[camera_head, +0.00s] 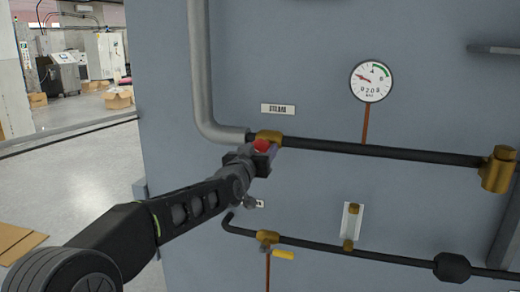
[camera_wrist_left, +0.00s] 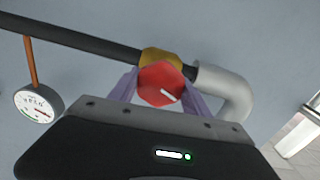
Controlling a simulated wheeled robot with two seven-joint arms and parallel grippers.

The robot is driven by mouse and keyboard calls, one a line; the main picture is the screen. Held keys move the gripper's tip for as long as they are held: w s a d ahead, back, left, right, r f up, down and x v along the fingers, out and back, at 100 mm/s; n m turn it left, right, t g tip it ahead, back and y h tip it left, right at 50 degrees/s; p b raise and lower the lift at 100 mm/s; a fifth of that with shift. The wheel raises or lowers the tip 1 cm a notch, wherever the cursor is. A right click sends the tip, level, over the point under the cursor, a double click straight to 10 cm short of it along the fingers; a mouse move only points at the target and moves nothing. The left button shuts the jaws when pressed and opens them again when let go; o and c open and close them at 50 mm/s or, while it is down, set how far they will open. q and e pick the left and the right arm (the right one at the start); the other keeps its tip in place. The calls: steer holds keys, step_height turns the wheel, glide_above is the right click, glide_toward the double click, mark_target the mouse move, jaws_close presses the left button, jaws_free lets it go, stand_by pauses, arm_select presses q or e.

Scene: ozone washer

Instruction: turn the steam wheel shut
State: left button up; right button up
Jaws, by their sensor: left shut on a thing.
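The steam wheel (camera_head: 261,146) is a small red knob on a brass valve body (camera_head: 270,136) in the upper pipe, just below the STEAM label (camera_head: 278,109). In the left wrist view the red wheel (camera_wrist_left: 161,84) shows a white mark and sits between the two fingers. My left gripper (camera_head: 262,153) is shut on the wheel, reaching up to it from the lower left. The fingers hide part of the wheel in the head view. My right gripper is not in view.
A pressure gauge (camera_head: 371,81) stands above the black upper pipe (camera_head: 390,152). A grey insulated pipe (camera_head: 200,70) bends into the valve from the left. A lower pipe (camera_head: 350,250) carries a yellow-handled valve (camera_head: 283,254). Open floor (camera_head: 80,165) lies at the left.

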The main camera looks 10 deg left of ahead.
arm_select(q)
steer(key=m, duration=0.3)
steer(key=shift+d+f+m, duration=0.15)
steer(key=shift+m, duration=0.25)
steer(key=m, duration=0.3)
steer(key=shift+f+m+b, duration=0.1)
steer(key=shift+m+b, duration=0.2)
steer(key=m+b, duration=0.1)
steer(key=m, duration=0.1)
steer(key=shift+f+m, duration=0.1)
steer(key=shift+m, duration=0.2)
steer(key=shift+m+b, duration=0.95)
steer(key=shift+m, duration=0.65)
steer(key=o, duration=1.4)
steer(key=shift+r, duration=0.2)
